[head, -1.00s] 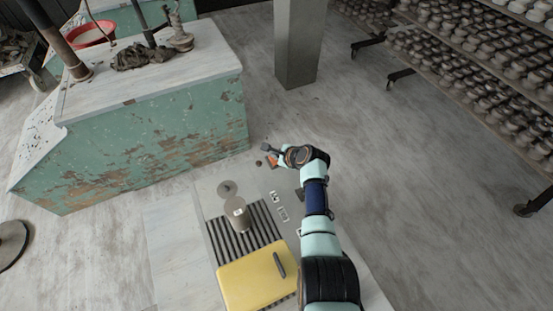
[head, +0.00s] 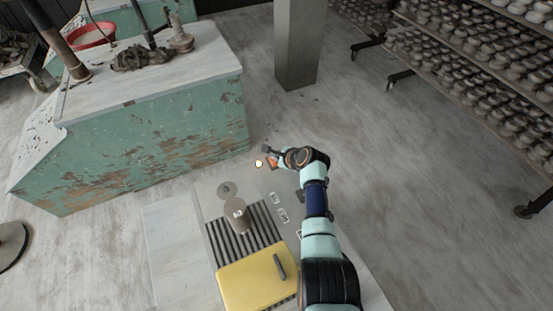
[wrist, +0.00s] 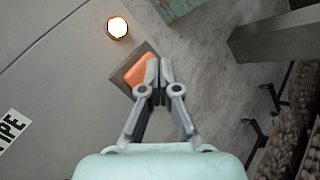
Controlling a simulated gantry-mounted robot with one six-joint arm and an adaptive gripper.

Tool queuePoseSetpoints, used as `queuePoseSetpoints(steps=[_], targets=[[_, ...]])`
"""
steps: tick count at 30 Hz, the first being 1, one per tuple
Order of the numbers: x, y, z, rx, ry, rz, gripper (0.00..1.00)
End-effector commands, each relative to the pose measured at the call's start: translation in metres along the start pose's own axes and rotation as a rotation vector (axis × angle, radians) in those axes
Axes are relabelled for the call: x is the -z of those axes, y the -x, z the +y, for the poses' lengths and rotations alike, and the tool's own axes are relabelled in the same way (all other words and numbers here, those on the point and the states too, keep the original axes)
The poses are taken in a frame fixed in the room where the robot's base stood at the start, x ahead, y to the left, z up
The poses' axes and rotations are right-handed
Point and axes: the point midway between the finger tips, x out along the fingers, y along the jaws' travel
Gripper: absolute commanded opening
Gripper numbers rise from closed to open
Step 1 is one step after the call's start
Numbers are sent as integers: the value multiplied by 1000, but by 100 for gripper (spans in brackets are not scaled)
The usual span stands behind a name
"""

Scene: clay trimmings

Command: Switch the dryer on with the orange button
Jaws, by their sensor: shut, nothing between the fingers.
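The orange button (wrist: 138,88) sits in a dark square frame near the edge of the grey dryer panel (wrist: 60,90). My gripper (wrist: 152,66) is shut and empty, with its fingertips over the button in the wrist view, hiding part of it. I cannot tell whether they touch. Beside the button, a round lamp (wrist: 117,27) glows bright white with an orange rim. In the head view the lit lamp (head: 259,163) shows just left of the orange button (head: 272,164), and my gripper (head: 268,150) is at the panel's far end.
A yellow lid or case (head: 250,280) with a dark handle lies on the slatted part of the table. A grey cylinder (head: 238,215) stands behind it, near small labels (head: 283,215). A green peeling bench (head: 140,150) stands to the left; a pillar (head: 300,45) is behind.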

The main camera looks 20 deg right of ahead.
Motion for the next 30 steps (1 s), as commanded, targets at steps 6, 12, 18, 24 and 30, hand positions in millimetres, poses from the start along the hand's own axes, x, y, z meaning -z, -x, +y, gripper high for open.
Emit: queuePoseSetpoints(steps=[6,12,18,24,30], targets=[[-7,10,-7,-1,0,0,0],[-6,9,-6,-1,0,0,0],[-11,15,-11,0,0,0,0],[-24,33,-24,-1,0,0,0],[-36,50,-36,-1,0,0,0]])
